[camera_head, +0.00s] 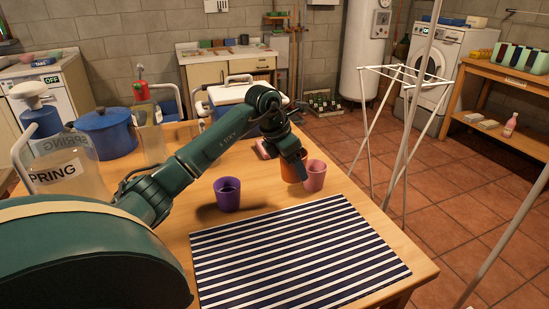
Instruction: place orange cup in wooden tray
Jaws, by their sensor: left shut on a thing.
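The orange cup (287,173) is near the middle of the table, mostly hidden behind my left gripper (296,168). The left gripper points down and is shut on the orange cup. I cannot tell whether the cup touches the table. A pink cup (315,178) stands just to its right, very close to it. A purple cup (228,195) stands apart to the left, nearer to me. I cannot make out a wooden tray in this view. My right gripper is not in view.
A striped mat (300,255) lies empty at the table's front. A blue pot (106,134) and a large clear bottle (68,172) stand at the left. A white drying rack (405,75) stands beyond the table's right edge.

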